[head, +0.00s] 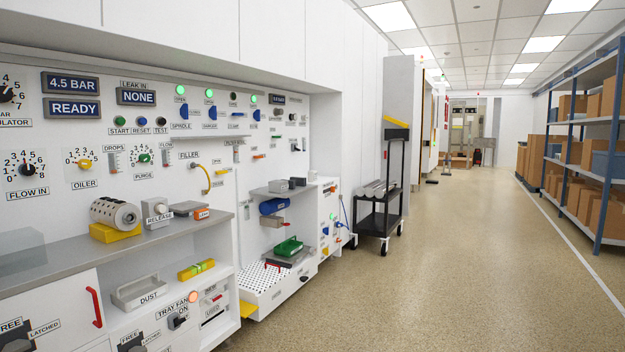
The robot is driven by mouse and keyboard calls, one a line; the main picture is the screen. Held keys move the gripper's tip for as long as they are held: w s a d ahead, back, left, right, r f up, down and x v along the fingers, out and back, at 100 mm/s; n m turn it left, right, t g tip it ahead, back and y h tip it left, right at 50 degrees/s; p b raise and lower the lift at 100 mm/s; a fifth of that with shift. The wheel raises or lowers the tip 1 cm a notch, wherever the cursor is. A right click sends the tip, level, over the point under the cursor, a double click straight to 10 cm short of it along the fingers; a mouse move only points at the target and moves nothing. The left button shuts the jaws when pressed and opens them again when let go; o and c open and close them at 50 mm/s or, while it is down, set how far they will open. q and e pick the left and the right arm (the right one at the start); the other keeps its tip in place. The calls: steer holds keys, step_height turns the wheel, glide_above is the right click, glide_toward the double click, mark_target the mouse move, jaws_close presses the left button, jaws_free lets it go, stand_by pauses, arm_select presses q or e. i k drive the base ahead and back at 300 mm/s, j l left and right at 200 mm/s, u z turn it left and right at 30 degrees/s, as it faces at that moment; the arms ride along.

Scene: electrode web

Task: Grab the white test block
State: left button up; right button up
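I cannot single out a white test block for certain. A small white box with a round knob (155,211), labelled RELEASE, stands on the grey ledge at the left. A light grey block (278,186) sits on a small shelf further along the wall, beside a darker grey one (298,182). A black TEST button (161,121) is on the panel above. Neither of my grippers is in view.
The grey ledge (60,252) also bears a metal cylinder on a yellow base (118,217). Below are a DUST tray (138,292) and a perforated white tray (270,279). A black cart (378,222) stands beyond; the floor (450,270) to the right is clear.

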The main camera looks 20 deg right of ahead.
mark_target(312, 174)
steer(key=i+l+z, duration=0.4)
steer(key=i, duration=0.55)
steer(key=i+l+z, duration=0.45)
steer(key=i, duration=0.55)
steer(key=i+j+z, duration=0.25)
steer(key=i+z, duration=0.15)
steer(key=i, duration=0.55)
steer(key=i+u, duration=0.1)
steer(key=i, duration=0.45)
steer(key=i+l+u, duration=0.1)
steer(key=i, duration=0.4)
steer(key=i+l+u, duration=0.1)
steer(key=i, duration=0.4)
steer(key=l, duration=0.1)
